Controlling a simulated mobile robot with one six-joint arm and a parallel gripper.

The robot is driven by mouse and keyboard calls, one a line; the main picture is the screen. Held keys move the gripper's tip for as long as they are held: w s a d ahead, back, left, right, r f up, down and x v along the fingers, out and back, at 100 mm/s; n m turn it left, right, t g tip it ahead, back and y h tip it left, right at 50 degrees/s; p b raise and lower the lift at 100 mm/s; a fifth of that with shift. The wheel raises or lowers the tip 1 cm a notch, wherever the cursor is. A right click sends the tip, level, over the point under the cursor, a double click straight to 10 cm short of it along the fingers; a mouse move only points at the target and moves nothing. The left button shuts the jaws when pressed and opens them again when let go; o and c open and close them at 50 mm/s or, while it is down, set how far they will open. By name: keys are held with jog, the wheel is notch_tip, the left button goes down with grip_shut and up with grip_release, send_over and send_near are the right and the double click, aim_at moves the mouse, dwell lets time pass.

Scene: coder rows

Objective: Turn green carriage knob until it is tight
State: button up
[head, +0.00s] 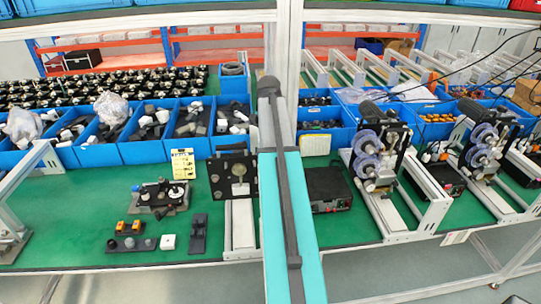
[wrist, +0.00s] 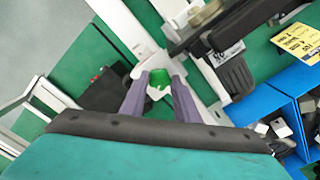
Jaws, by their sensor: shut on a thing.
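The green carriage knob (wrist: 158,90) shows in the wrist view, at the white metal frame (wrist: 150,52). My gripper (wrist: 159,77) has its two purple-grey fingers on either side of the knob, shut on it. The knob's far side and its thread are hidden. In the head view my teal arm runs up the middle of the picture, and neither the knob nor my gripper can be made out there.
A black plate device (head: 234,175) on a white stand is left of my arm. A black box (head: 327,190) and machines with purple reels (head: 372,152) stand to the right. Blue bins (head: 145,148) line the back. Green bench (head: 90,200) is partly clear at left.

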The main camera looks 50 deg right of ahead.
jog(key=shift+m, duration=2.5)
jog(key=o, duration=1.1)
jog(key=shift+c, duration=0.2)
jog(key=n, duration=0.5)
jog(key=shift+n, duration=2.6)
